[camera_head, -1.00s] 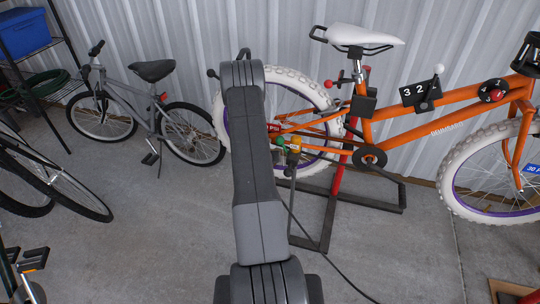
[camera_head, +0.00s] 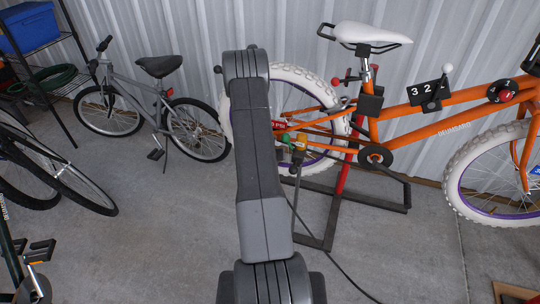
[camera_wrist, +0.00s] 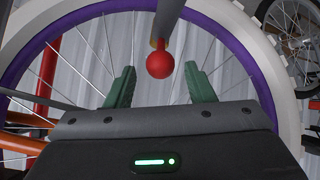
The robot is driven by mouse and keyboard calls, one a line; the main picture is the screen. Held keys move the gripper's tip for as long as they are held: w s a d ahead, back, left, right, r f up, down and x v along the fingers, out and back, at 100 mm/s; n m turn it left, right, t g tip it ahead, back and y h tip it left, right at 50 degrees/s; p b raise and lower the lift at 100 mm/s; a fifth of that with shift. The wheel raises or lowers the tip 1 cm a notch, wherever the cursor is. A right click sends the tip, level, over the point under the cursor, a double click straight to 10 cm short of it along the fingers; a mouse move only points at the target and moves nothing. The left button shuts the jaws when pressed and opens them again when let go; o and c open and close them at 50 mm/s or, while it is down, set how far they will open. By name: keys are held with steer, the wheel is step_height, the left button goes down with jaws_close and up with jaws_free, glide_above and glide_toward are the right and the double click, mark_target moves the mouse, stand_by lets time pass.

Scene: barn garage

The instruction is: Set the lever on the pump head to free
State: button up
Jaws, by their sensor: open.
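In the wrist view my gripper (camera_wrist: 160,70) is open, with its two green fingers well apart. A red ball knob (camera_wrist: 159,62) on the end of a grey bar shows between the fingertips, with gaps on both sides. It looks like a lever's knob, but its "free" marking is not visible. In the head view my arm hides most of the gripper and the area by the rear wheel. A small green and yellow fitting (camera_head: 299,147) shows right of the arm, with a dark hose hanging below. I cannot tell the lever's setting.
The orange bike (camera_head: 450,100) stands on a dark stand (camera_head: 345,200), its white-tyred rear wheel (camera_head: 330,85) beside my arm. A grey bike (camera_head: 150,105) and a dark wheel (camera_head: 70,180) are at left.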

steer(key=v, duration=1.1)
steer(key=shift+p, duration=0.3)
steer(key=x, duration=1.4)
steer(key=shift+b, duration=0.35)
steer(key=shift+r, duration=0.1)
steer(key=shift+s, duration=0.1)
steer(key=shift+s+r, duration=0.1)
steer(key=shift+r, duration=0.1)
steer(key=v, duration=1.4)
steer(key=x, duration=0.7)
steer(key=b+x, duration=0.1)
steer(key=x, duration=0.7)
steer(key=shift+s+a+f, duration=0.2)
steer(key=shift+f, duration=0.05)
steer(key=shift+s+t+b, duration=0.1)
steer(key=shift+t+b, duration=0.2)
steer(key=shift+b, duration=0.65)
